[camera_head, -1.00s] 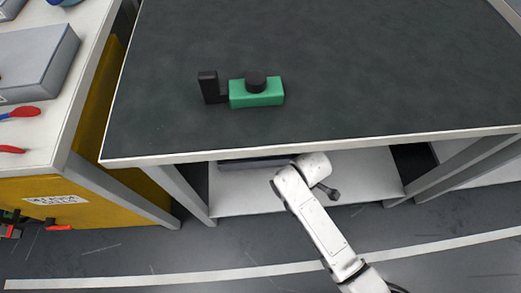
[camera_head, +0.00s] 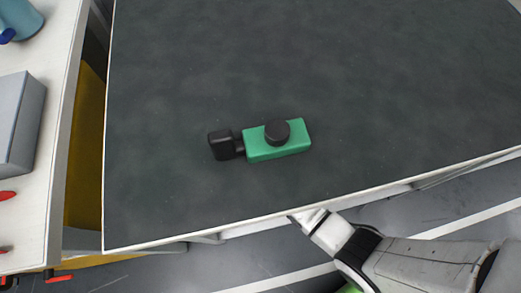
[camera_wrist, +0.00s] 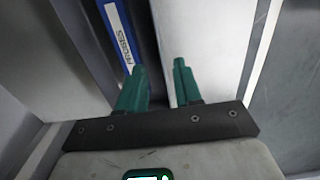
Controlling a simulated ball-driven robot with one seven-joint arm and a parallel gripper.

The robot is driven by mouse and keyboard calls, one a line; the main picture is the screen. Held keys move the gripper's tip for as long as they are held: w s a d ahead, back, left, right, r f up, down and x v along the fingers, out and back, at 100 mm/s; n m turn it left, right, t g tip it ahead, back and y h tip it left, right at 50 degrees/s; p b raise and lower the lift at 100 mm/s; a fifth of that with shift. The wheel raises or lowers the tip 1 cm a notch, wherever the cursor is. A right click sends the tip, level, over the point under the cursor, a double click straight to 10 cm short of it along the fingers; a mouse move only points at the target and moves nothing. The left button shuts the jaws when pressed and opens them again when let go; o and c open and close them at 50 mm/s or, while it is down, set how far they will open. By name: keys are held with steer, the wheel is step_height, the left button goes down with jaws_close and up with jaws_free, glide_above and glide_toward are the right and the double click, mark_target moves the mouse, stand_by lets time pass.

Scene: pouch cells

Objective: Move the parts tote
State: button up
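In the wrist view, my gripper (camera_wrist: 160,76) has two green fingers set apart. A dark grey bin wall (camera_wrist: 140,30), which looks like the parts tote, lies just beyond and between the fingertips. A blue-and-white label strip (camera_wrist: 118,35) runs along it, its lettering hard to read. I cannot tell whether the fingers touch the wall. Most of the tote is out of view. In the head view, my gripper is hidden under the front edge of the workbench (camera_head: 400,90).
A green block (camera_head: 265,150) with a black knob and a black piece at its left lie on the dark bench top. A pale shelf surface (camera_wrist: 205,40) shows beside the fingers. At left stands another bench (camera_head: 42,190) with a grey box (camera_head: 18,130).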

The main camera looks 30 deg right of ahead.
steer(key=shift+w, duration=0.1)
step_height(320, 180, down, 11)
steer(key=b, duration=0.5)
steer(key=shift+r, duration=0.1)
stand_by(0.3)
jaws_close()
stand_by(0.4)
